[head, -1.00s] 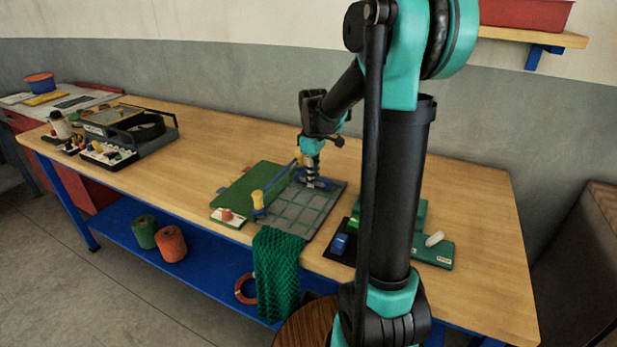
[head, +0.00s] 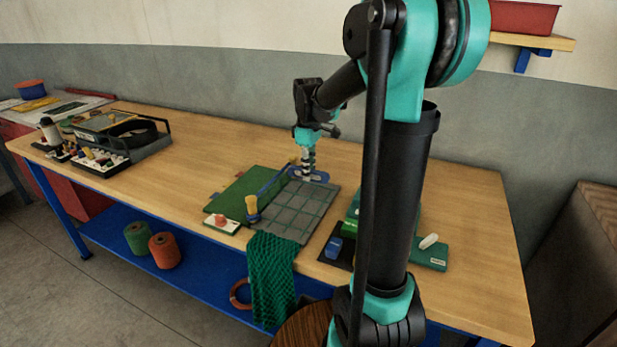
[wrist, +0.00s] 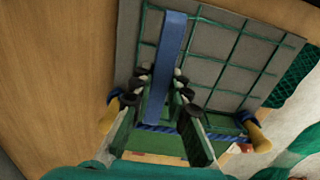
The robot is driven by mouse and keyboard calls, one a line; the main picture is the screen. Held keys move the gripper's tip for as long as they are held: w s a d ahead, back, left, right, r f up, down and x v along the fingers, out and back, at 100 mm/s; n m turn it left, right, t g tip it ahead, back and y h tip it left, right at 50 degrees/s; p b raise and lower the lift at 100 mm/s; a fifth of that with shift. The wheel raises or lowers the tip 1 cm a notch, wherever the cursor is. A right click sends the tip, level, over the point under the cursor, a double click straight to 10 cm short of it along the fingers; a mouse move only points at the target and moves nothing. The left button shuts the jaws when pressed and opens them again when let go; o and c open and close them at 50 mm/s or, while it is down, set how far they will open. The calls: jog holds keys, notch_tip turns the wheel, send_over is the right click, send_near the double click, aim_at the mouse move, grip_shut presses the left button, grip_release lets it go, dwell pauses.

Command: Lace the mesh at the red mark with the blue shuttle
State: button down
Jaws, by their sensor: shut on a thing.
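My gripper (head: 308,168) is over the back edge of the grey board (head: 290,218) on the bench. The wrist view shows its fingers (wrist: 163,98) shut on the long, flat blue shuttle (wrist: 171,45). The shuttle extends over the board; its blue also shows at the fingertips in the head view (head: 321,177). Green mesh (wrist: 236,45) lies as a grid of cords across the board, and its dark green net (head: 272,275) hangs over the front edge. I cannot make out the red mark on the mesh. I cannot tell whether the shuttle touches the mesh.
Yellow-handled pegs with blue bases (head: 252,207) stand at the board's left side. A white block with a red knob (head: 221,222) and a green mat (head: 240,198) lie left. A black tray with a blue block (head: 333,248) is right. The bench middle-left is clear.

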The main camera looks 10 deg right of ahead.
jog(key=shift+r, duration=2)
jog(key=w+a, duration=1)
jog(key=a, duration=0.4)
